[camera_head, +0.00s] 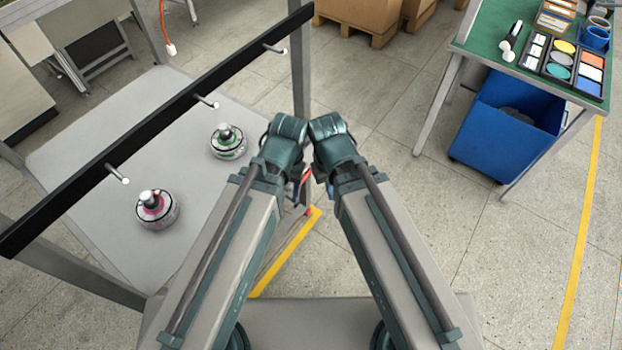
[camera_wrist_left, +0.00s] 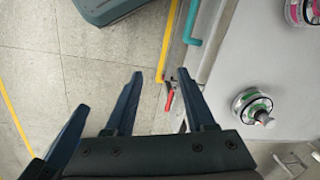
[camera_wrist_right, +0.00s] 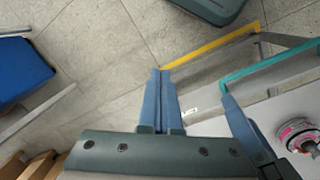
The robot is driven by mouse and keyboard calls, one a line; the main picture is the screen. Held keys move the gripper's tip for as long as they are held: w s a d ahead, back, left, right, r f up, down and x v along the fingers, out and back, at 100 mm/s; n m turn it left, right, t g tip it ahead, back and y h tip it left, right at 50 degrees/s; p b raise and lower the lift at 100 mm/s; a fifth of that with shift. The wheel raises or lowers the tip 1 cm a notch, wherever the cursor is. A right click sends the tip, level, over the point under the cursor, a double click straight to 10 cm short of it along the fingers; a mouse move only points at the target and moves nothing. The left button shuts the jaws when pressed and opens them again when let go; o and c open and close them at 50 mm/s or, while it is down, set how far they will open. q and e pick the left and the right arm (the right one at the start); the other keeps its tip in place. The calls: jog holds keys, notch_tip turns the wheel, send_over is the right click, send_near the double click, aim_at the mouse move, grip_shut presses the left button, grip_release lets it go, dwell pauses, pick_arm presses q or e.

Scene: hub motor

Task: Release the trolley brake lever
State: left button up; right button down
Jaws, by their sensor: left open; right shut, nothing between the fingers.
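The trolley (camera_head: 92,160) has a grey deck and stands at the left in the head view. A small red lever (camera_wrist_left: 169,99) shows low at the trolley's edge in the left wrist view, which I take for the brake lever. In the head view my arms mostly hide that spot. My left gripper (camera_wrist_left: 160,73) is open; the lever appears between its fingers in the picture, and I cannot tell whether they touch. My right gripper (camera_wrist_right: 160,71) is shut and empty, close beside the left one. The lever does not show clearly in the right wrist view.
A green hub motor (camera_head: 228,142) and a pink one (camera_head: 157,208) sit on the deck. A black bar with hooks (camera_head: 165,120) spans above. A teal bar (camera_wrist_right: 268,66) runs along the trolley's edge. A blue bin (camera_head: 507,128) stands under the green-topped table at the right.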

pick_arm(q)
jog(key=o, duration=0.3)
notch_tip(320, 180, down, 12)
jog(key=b, duration=1.2)
pick_arm(e)
jog(key=w+a+f+m+t+y+b, duration=0.1)
jog(key=w+f+m+y+b, duration=0.2)
jog(key=w+f+m+b, duration=0.55)
jog(key=w+a+f+m+t+y+b, duration=0.1)
jog(key=f+m+y+b, duration=0.4)
jog(key=f, duration=0.9)
pick_arm(q)
notch_tip(320, 180, down, 32)
jog(key=b, duration=1.8)
pick_arm(e)
jog(key=w+d+f+m+t+y, duration=0.3)
jog(key=w+d+f+m+t, duration=0.2)
jog(key=w+f+m, duration=0.5)
jog(key=m, duration=0.5)
jog(key=shift+w+f, duration=0.3)
jog(key=shift+f, duration=0.05)
jog(key=shift+d+m, duration=0.1)
jog(key=shift+m, duration=0.15)
